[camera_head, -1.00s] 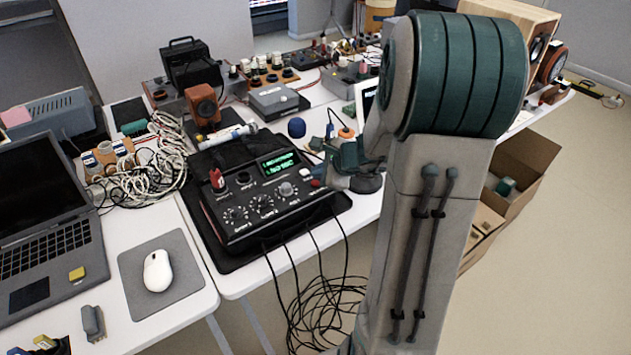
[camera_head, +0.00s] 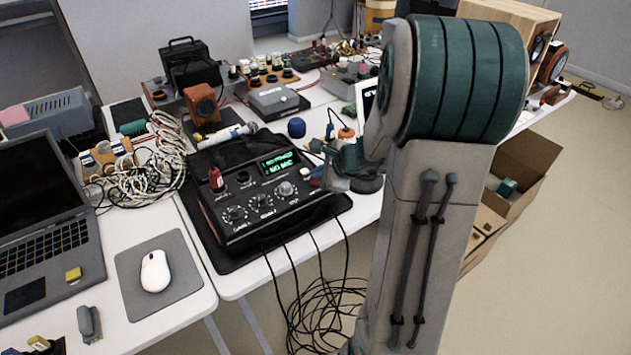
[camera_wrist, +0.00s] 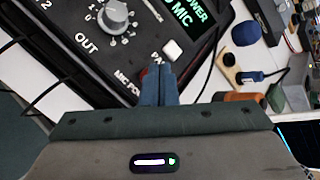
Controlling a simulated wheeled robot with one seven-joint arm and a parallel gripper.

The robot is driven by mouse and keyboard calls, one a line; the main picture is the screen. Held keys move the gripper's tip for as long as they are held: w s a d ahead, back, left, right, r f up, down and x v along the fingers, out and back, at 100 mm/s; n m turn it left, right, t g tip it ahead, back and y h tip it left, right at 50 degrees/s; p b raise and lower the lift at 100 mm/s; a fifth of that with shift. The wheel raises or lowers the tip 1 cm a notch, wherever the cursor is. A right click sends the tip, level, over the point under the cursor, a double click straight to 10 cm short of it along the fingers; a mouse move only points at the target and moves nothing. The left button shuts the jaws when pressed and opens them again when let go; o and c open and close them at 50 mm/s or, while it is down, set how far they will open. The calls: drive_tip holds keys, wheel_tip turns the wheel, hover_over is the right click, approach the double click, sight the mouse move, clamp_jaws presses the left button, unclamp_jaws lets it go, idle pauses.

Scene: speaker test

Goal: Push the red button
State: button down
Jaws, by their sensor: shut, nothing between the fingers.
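The black control box (camera_head: 262,208) sits on the white table, with knobs, a red-capped plug and a lit green display (camera_head: 279,163) on its top. The display also shows in the wrist view (camera_wrist: 180,14); its readable words include "POWER" and "MIC". The red button (camera_wrist: 144,74) shows only as a small red patch by my fingertips, mostly hidden behind them. A white button (camera_wrist: 173,50) is just beyond the tips. My gripper (camera_wrist: 157,70) is shut and empty, its blue fingers over the box's right edge. I cannot tell whether they touch the button.
Black cables (camera_head: 313,310) hang off the table's front. A microphone (camera_head: 228,135) lies behind the box, and a dark blue ball-shaped thing (camera_head: 297,128) stands near it. Tangled white cables (camera_head: 140,175), a mouse (camera_head: 155,271) and a laptop (camera_head: 42,225) are at left.

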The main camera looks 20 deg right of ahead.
sight(318, 186)
drive_tip(key=shift+f+b, duration=0.45)
drive_tip(key=shift+b, duration=0.05)
idle(0.3)
drive_tip(key=shift+r, duration=0.15)
drive_tip(key=shift+r+p, duration=0.75)
drive_tip(key=shift+r, duration=0.1)
wheel_tip(318, 186, up, 6)
drive_tip(key=p, duration=0.4)
drive_tip(key=shift+p, duration=0.4)
drive_tip(key=shift+a, duration=0.1)
